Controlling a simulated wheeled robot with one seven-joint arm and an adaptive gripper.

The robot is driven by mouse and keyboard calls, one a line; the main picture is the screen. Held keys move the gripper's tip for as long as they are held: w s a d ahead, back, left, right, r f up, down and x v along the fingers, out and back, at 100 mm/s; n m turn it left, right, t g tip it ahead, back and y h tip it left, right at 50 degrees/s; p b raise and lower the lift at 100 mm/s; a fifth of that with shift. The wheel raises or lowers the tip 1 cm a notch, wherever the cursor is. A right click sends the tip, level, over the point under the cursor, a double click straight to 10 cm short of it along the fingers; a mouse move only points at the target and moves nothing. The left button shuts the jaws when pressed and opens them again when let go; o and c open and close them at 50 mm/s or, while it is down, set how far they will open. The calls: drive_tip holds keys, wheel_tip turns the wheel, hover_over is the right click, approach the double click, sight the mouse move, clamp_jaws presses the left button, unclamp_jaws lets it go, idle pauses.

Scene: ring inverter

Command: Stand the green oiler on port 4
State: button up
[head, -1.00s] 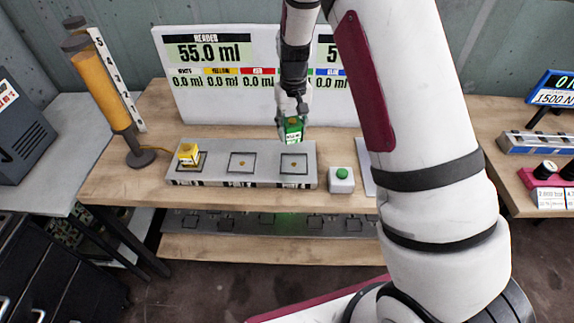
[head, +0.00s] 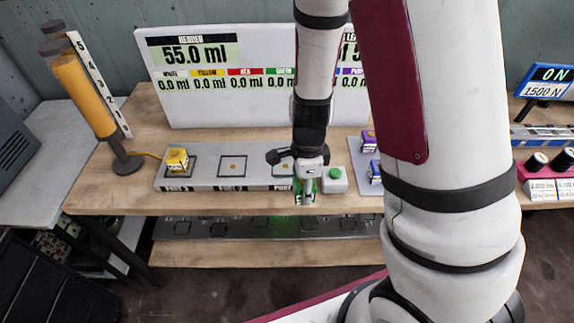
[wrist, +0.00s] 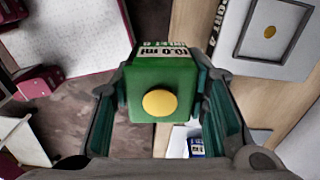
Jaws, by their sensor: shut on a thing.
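My gripper (head: 306,182) is shut on the green oiler (wrist: 165,72), a small block with a yellow round spot and a white label. The green oiler also shows in the head view (head: 305,199), partly hidden by my gripper, at the front right end of the grey port block (head: 218,175). The block's left pad bears a yellow oiler (head: 177,160); its middle pad (head: 232,166) is bare. Its right pad (head: 280,166) is partly covered by my gripper. In the head view I cannot read which port is number 4.
A white box with a green button (head: 335,181) stands close right of my gripper. Purple (head: 368,140) and blue (head: 375,171) oilers stand farther right. A lower shelf rail (head: 215,229) has several square pads and a green glow. A display board (head: 260,105) stands behind.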

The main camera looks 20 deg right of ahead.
drive_tip(key=shift+s+r+m, duration=0.1)
drive_tip(key=shift+s+m, duration=0.25)
drive_tip(key=shift+m, duration=0.05)
drive_tip(key=shift+w, duration=0.1)
hover_over(286, 166)
drive_tip(key=shift+s+f, duration=0.25)
drive_tip(key=shift+f, duration=0.5)
drive_tip(key=shift+w+f+p, duration=0.15)
drive_tip(key=shift+f+p, duration=0.1)
drive_tip(key=shift+f, duration=0.65)
drive_tip(key=shift+w+f+p, duration=0.15)
drive_tip(key=shift+f+p, duration=0.05)
drive_tip(key=shift+f, duration=0.7)
drive_tip(key=shift+f, duration=0.2)
drive_tip(key=o, duration=1.2)
drive_tip(key=shift+r, duration=0.1)
